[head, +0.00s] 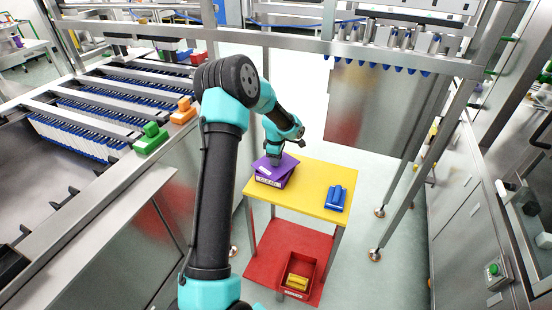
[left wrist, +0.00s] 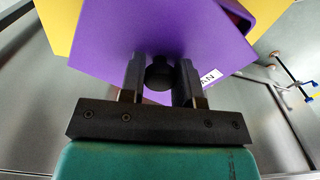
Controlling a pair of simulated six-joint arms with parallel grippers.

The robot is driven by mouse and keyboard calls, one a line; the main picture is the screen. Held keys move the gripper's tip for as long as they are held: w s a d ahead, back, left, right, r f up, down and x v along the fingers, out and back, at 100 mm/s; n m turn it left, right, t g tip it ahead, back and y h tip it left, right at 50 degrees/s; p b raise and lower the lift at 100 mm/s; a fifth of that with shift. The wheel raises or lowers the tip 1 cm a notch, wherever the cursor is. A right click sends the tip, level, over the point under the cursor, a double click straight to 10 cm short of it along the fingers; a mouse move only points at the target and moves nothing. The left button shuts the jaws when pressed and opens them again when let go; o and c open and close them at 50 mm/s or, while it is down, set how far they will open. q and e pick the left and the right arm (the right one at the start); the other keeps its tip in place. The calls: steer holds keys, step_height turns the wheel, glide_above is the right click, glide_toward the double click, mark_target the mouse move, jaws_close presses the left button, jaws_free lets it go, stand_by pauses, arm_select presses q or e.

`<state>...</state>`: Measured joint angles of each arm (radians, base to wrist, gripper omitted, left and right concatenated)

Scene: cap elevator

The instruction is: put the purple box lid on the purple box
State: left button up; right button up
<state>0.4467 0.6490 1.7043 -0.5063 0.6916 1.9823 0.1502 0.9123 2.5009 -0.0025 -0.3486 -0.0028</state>
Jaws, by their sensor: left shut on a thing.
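The purple box (head: 273,182) stands at the left end of the yellow table top, its white label facing the front. The purple box lid (head: 287,160) is over it, turned and not squared with the box's edges. In the left wrist view the lid (left wrist: 150,30) fills the upper middle, with part of the box (left wrist: 265,12) and its label showing past it. My left gripper (left wrist: 158,75) is shut on the lid's black knob. In the head view this gripper (head: 275,161) is above the box. I cannot tell whether the lid touches the rim. My right gripper is not in view.
The yellow table top (head: 305,195) also bears a blue object (head: 336,198) at its right. A red bin (head: 304,262) with a yellow object sits on the red lower shelf (head: 262,255). Green (head: 151,139) and orange (head: 183,111) objects lie on the machine edge at left.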

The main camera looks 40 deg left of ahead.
arm_select(q)
steer(key=o, duration=1)
step_height(320, 180, up, 17)
steer(key=shift+r, duration=0.2)
stand_by(0.4)
